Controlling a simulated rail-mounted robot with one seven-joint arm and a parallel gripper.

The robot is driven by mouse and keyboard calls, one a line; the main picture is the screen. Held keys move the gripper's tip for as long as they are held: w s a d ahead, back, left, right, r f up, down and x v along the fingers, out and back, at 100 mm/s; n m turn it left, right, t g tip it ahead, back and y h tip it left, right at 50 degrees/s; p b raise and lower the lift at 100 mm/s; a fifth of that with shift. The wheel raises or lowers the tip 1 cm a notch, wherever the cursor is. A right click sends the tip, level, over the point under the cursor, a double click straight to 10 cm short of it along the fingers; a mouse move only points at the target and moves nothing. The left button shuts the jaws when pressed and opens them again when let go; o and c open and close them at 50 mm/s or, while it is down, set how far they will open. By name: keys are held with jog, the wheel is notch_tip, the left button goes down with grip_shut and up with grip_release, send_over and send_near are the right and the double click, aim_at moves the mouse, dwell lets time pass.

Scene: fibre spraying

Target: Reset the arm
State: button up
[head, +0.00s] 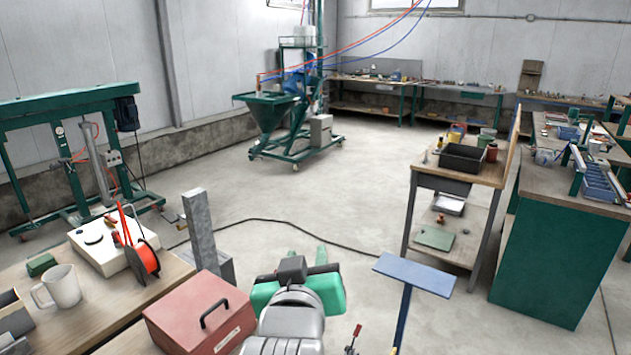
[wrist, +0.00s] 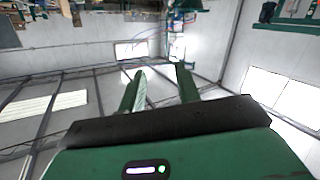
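My gripper (head: 307,254) shows at the bottom centre of the head view, at the end of my grey arm, with a green body and two green fingers pointing away from the camera. In the wrist view, the two fingers of my gripper (wrist: 160,72) stand apart with nothing between them. The gripper is open and empty. It hangs in free air over the floor, to the right of a red toolbox (head: 200,312). Most of my arm is outside the head view.
A wooden table (head: 120,295) at left holds a mug (head: 60,286) and an orange reel (head: 147,257). A blue-topped stand (head: 414,274) is close at right. Farther right are a cart with a black tray (head: 462,158) and a green bench (head: 545,255). The floor (head: 300,205) ahead is mostly clear, crossed by a cable.

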jog(key=s+d+r+m+t+y+p, duration=0.1)
jog(key=s+r+m+t+p, duration=0.15)
jog(key=s+r+t, duration=1.3)
jog(key=s+r+g+p, duration=0.3)
jog(key=r+p, duration=0.8)
jog(key=r, duration=0.2)
jog(key=s+r+g+p, duration=0.3)
jog(key=r+g+p, duration=0.1)
jog(key=r+p, duration=0.6)
notch_tip(320, 180, up, 3)
jog(key=shift+s+r+y+p, duration=0.15)
jog(key=shift+s+y+p, duration=0.15)
jog(key=shift+p, duration=0.1)
jog(key=shift+d, duration=0.15)
